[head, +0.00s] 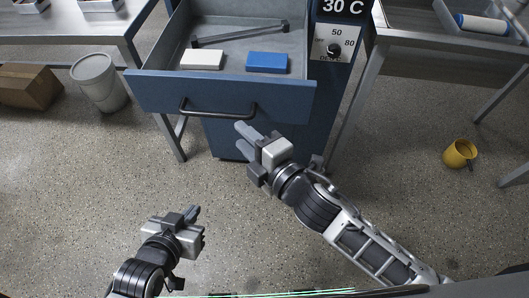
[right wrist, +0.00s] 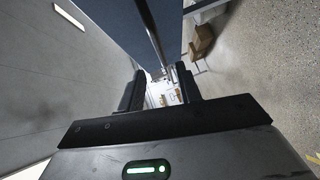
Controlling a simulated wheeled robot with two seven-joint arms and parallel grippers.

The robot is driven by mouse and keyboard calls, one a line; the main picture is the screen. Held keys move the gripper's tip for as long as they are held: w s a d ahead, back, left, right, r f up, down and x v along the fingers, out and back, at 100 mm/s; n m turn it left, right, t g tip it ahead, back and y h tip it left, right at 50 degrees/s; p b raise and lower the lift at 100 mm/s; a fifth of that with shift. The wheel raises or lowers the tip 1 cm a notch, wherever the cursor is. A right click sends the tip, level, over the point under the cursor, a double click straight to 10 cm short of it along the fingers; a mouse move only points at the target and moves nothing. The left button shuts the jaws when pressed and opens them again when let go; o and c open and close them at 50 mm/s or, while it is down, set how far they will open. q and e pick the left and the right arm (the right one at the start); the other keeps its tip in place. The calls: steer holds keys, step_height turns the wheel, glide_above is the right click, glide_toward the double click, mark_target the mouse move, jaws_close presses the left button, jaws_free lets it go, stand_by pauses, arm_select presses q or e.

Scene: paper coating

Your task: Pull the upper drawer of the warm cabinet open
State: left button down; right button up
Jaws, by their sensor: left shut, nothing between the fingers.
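The upper drawer (head: 220,95) of the blue warm cabinet (head: 225,135) stands pulled out in the head view, its inside showing. Its dark bar handle (head: 218,114) runs across the drawer front. My right gripper (head: 240,137) is just below the right end of the handle, its fingers apart and empty. In the right wrist view the handle (right wrist: 150,30) shows ahead of the open right gripper (right wrist: 158,82), apart from the fingers. My left gripper (head: 193,214) is shut and empty, low over the floor at front left, away from the drawer.
A white block (head: 202,60), a blue block (head: 267,62) and a dark bar (head: 240,35) lie in the drawer. A dial panel (head: 335,46) is right of it. Tables flank the cabinet. A grey bucket (head: 99,82), cardboard box (head: 28,87) and yellow mug (head: 459,155) are on the floor.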

steer(key=v, duration=0.6)
stand_by(0.3)
steer(key=s+d+f+m+g+h, duration=0.1)
steer(key=s+d+f+m+h, duration=0.1)
steer(key=d+f+m, duration=0.4)
steer(key=s+d+f+m+g+h, duration=0.1)
steer(key=s+d+f+m+h, duration=0.2)
steer(key=d+f+m, duration=0.4)
steer(key=m+h, duration=0.1)
steer(key=m, duration=0.7)
steer(key=shift+f+g+h, duration=0.4)
